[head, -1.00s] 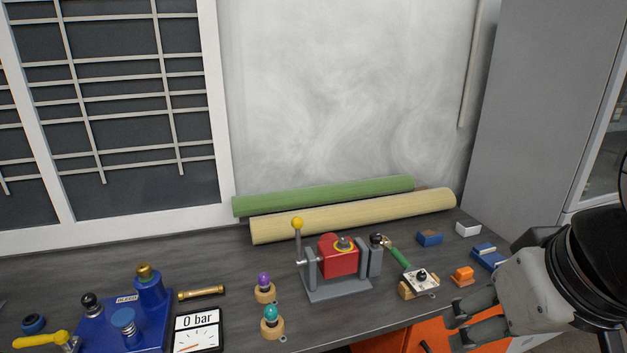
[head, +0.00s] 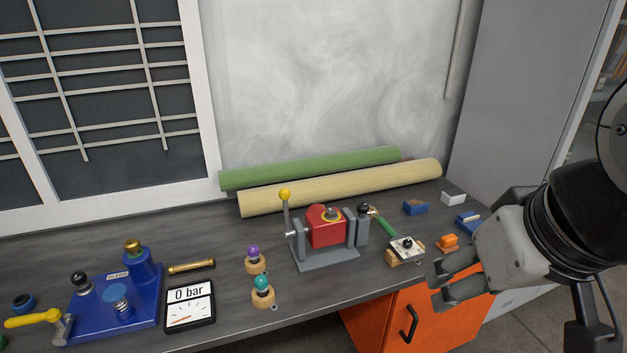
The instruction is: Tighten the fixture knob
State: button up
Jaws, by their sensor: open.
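The fixture (head: 328,262) is a grey base with uprights holding a red block (head: 326,232) in the middle of the bench. A black knob (head: 364,208) tops the grey post at its right side. A lever with a yellow ball (head: 285,194) stands upright at its left. A smaller black knob (head: 407,243) sits on a white plate on a wooden block, right of the fixture. My gripper (head: 436,283) is at the lower right, fingers pointing left, open and empty. It is apart from the fixture, in front of the bench's front edge near the plate.
A blue pump unit (head: 118,300) with a yellow handle and a 0 bar gauge (head: 189,305) stand at the left. Purple (head: 254,249) and teal (head: 262,283) knobs on wooden bases are left of the fixture. Green and cream rolls (head: 340,187) lie behind. Small blocks (head: 416,207) lie at right.

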aim_at(362, 208)
jog(key=i, duration=1.2)
jog(key=l+z, duration=0.05)
